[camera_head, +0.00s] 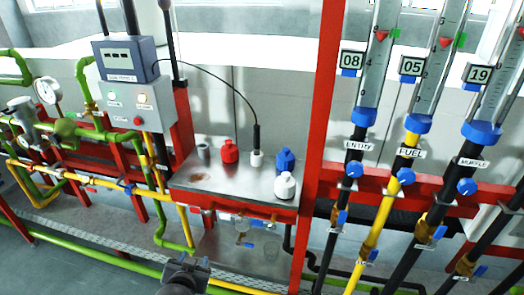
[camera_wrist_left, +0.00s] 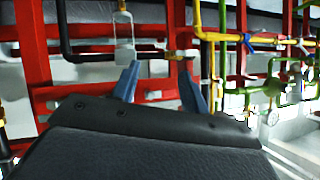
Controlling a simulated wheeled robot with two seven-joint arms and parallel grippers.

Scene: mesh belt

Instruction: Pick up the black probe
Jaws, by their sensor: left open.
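The black probe (camera_head: 257,139) stands upright in a small white holder (camera_head: 256,160) on the metal shelf (camera_head: 219,187). A thin black cable curves from its top to the dark blue meter box (camera_head: 125,58). My left gripper (camera_head: 187,262) is low in the head view, in front of and below the shelf, well apart from the probe. In the left wrist view its two blue-grey fingers (camera_wrist_left: 159,82) are spread with nothing held between them. I cannot make out the probe in that view. My right gripper is in neither view.
A red bottle (camera_head: 229,151), a grey cup (camera_head: 203,151), a blue bottle (camera_head: 285,161) and a white bottle (camera_head: 285,186) stand around the probe. A red post (camera_head: 323,98) rises right of the shelf. Pipes with valves run below it.

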